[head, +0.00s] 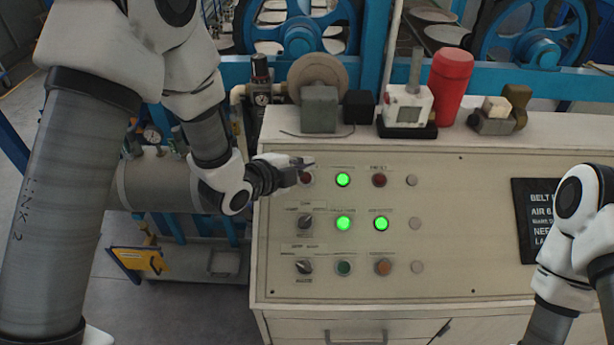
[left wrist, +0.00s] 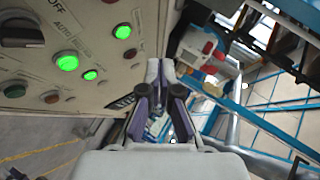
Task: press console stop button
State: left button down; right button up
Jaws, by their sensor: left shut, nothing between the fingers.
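The cream console panel (head: 470,235) carries rows of round buttons, lamps and selector knobs. A red button (head: 307,179) is at the upper left of the panel, partly covered by my left gripper (head: 305,163). Another dark red button (head: 379,180) is further right in the top row. The labels are too small to tell which one is the stop button. My left gripper is shut and empty, its tips close by the upper left red button; contact cannot be told. In the left wrist view the shut fingers (left wrist: 161,70) point along the panel's edge. My right gripper is out of view.
Green lamps (head: 344,223) are lit on the panel. A red cylinder (head: 449,88), a white box (head: 408,105) and a grey block (head: 319,109) stand on the console's top ledge. Blue machine frames and wheels (head: 300,40) are behind. My right arm is at the lower right.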

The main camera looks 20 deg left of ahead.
aim_at(306, 178)
pick_arm(q)
jog(key=w+f+b, duration=0.1)
jog(key=f, duration=0.1)
jog(key=w+f+b, duration=0.1)
jog(key=f, duration=0.1)
jog(key=w+a+f+b, duration=0.1)
jog(key=f, duration=0.1)
jog(key=shift+w+a+f+b, duration=0.1)
jog(key=shift+w+f+b, duration=0.05)
jog(key=shift+f+b, duration=0.2)
jog(key=shift+w+f, duration=0.2)
jog(key=shift+w, duration=0.05)
jog(key=shift+f+b, duration=0.1)
jog(key=shift+b, duration=0.3)
dwell(0.5)
jog(key=shift+w+a+f+b, duration=0.1)
jog(key=shift+w+f+b, duration=0.15)
jog(key=shift+b, duration=0.05)
jog(key=shift+w+f+b, duration=0.15)
jog(key=shift+f+b, duration=0.25)
dwell(0.6)
jog(key=shift+r, duration=0.15)
jog(key=shift+s+r+p, duration=0.2)
jog(key=shift+r+p, duration=0.1)
jog(key=shift+r, duration=0.1)
jog(key=shift+s+r, duration=0.25)
